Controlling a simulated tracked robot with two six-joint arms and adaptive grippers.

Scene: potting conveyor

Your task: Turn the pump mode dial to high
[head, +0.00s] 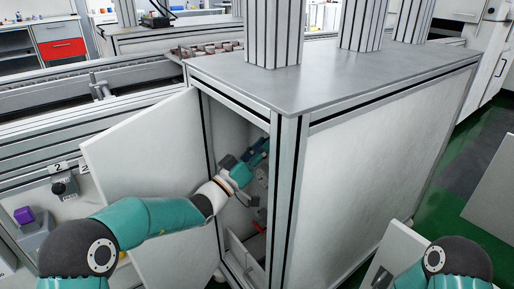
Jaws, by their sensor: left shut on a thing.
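My left arm reaches through the open door of a grey metal cabinet (385,150). My left gripper (260,150) is inside, near the cabinet's inner wall, shut on a small part there. That part sits where the pump mode dial would be, but the fingers and the front post hide it, so its setting cannot be read. A red part (258,227) shows lower down inside the cabinet. My right gripper is out of view; only part of my right arm shows at the lower right.
The white cabinet door (140,150) stands open to the left, close to my left arm. A black knob (58,188) below a "2" label and a purple button (23,215) sit at the left. A conveyor (90,85) runs behind. Green floor lies at the right.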

